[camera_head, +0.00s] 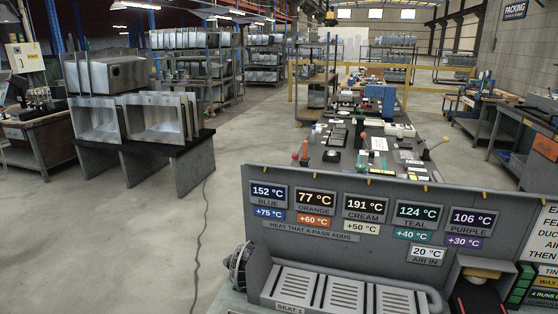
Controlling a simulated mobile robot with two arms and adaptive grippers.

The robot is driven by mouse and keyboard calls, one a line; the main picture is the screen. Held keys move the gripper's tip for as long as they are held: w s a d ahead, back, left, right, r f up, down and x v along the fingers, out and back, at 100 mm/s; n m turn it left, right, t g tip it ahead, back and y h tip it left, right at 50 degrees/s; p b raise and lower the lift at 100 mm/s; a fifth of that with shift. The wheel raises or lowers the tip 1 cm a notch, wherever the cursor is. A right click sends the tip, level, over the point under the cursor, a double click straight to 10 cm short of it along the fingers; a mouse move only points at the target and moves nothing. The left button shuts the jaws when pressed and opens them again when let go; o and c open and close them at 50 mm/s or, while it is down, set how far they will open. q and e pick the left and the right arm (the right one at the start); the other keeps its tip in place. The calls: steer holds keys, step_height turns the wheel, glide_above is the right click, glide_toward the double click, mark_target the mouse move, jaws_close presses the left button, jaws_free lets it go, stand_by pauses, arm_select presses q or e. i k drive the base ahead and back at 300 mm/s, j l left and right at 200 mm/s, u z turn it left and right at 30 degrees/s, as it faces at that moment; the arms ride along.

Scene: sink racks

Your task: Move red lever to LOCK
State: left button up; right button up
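A small upright red-orange handle (304,152), possibly the red lever, stands at the left edge of the long cluttered bench, behind the grey panel. A smaller orange knob sits just left of it. It is too small to tell which position it is in, and I can read no LOCK marking. Another lever with a pale knob (435,146) tilts at the bench's right side. Neither of my grippers is in view.
A grey panel (258,228) with temperature signs and a slotted seat tray (334,290) stands in front. The long bench (352,182) runs behind it. Metal sinks (160,116) stand on a dark table at left. Open floor with a dark cable (200,235) lies between.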

mark_target(295, 156)
steer(key=i+j+z, duration=0.1)
steer(key=j, duration=1.15)
steer(key=j+z, duration=0.15)
steer(key=j, duration=1.1)
steer(key=i+j+z, duration=0.3)
steer(key=i+j, duration=1)
